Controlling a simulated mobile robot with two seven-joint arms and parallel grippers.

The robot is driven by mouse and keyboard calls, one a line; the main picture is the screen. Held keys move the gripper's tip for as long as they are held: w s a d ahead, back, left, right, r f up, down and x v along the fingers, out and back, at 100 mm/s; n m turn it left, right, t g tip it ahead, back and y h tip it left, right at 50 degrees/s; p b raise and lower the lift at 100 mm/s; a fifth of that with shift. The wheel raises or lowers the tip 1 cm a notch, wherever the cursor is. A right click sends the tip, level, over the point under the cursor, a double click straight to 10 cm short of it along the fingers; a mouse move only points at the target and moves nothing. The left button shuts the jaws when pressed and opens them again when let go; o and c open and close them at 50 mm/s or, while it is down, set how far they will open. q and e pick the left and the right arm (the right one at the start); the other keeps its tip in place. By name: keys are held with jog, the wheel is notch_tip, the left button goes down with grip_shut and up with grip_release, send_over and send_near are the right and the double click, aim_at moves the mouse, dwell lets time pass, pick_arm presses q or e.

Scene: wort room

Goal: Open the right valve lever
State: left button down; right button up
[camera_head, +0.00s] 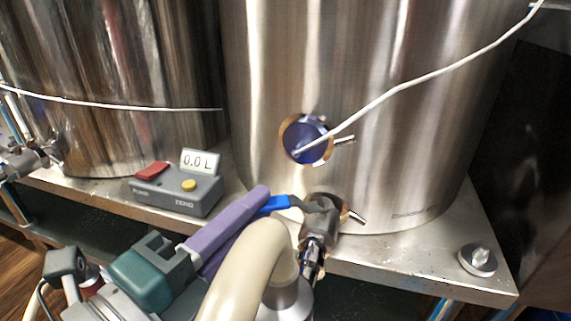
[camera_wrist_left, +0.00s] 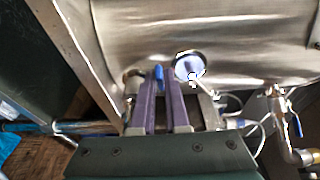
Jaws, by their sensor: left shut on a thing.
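The right valve (camera_head: 320,222) is a grey metal fitting low on the front of the right steel tank. Its lever has a blue handle (camera_head: 278,203) pointing left, toward my gripper. My left gripper (camera_head: 265,198) has purple fingers and reaches in from the lower left. It is shut on the blue handle, and the fingers hide part of it. In the left wrist view, the blue handle tip (camera_wrist_left: 158,72) shows between the two purple fingers. My right gripper is not in view.
A grey pump box (camera_head: 175,190) with a "0.0 L" display stands left of the gripper. A cream hose (camera_head: 245,270) curves up close in front of the valve. A round blue-faced gauge (camera_head: 306,139) with a white cable sits above it. Another valve (camera_head: 30,160) is at far left.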

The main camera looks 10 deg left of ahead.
pick_arm(q)
jog(key=c, duration=0.9)
grip_release()
jog(key=shift+s, duration=0.1)
jog(key=shift+p+v, duration=1.3)
jog(key=shift+v, duration=3.6)
